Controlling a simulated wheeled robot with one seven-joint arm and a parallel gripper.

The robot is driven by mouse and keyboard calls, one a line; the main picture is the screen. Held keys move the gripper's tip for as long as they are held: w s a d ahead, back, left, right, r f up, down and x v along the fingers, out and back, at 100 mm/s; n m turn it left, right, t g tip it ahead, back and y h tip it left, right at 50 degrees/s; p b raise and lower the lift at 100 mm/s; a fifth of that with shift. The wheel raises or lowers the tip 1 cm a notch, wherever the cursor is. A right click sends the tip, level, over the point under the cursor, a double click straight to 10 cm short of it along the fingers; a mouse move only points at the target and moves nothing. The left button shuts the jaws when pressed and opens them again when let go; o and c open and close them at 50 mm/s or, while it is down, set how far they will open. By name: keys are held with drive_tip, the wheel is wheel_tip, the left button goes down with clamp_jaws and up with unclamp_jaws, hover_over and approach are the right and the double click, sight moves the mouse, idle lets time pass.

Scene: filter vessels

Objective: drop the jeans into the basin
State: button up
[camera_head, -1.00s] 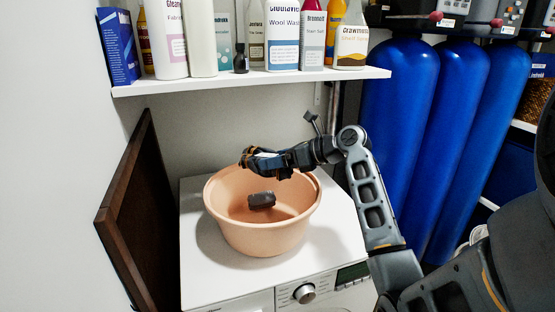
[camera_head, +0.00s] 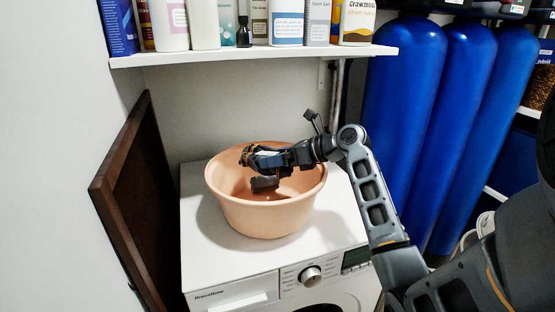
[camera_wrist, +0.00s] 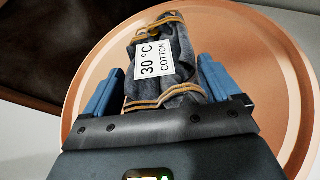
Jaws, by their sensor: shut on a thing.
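The jeans (camera_wrist: 183,75) are a dark rolled bundle with orange bands and a white label reading "30 °C COTTON". My gripper (camera_wrist: 165,85) is shut on them, with a blue finger on each side. In the head view my gripper (camera_head: 256,159) is over the basin, near rim height. The peach-coloured round basin (camera_head: 262,220) stands on the white machine; its rim also surrounds the jeans in the wrist view (camera_wrist: 88,85). A small dark grey thing (camera_head: 264,184) shows inside the basin just below my gripper; I cannot tell what it is.
The white washing machine top (camera_head: 203,240) has bare room around the basin. A dark brown panel (camera_head: 138,200) leans at the left. A white shelf (camera_head: 250,56) with several bottles is above. Tall blue tanks (camera_head: 405,110) stand at the right.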

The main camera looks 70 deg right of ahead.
drive_tip(key=o, duration=1.1)
drive_tip(key=v, duration=0.8)
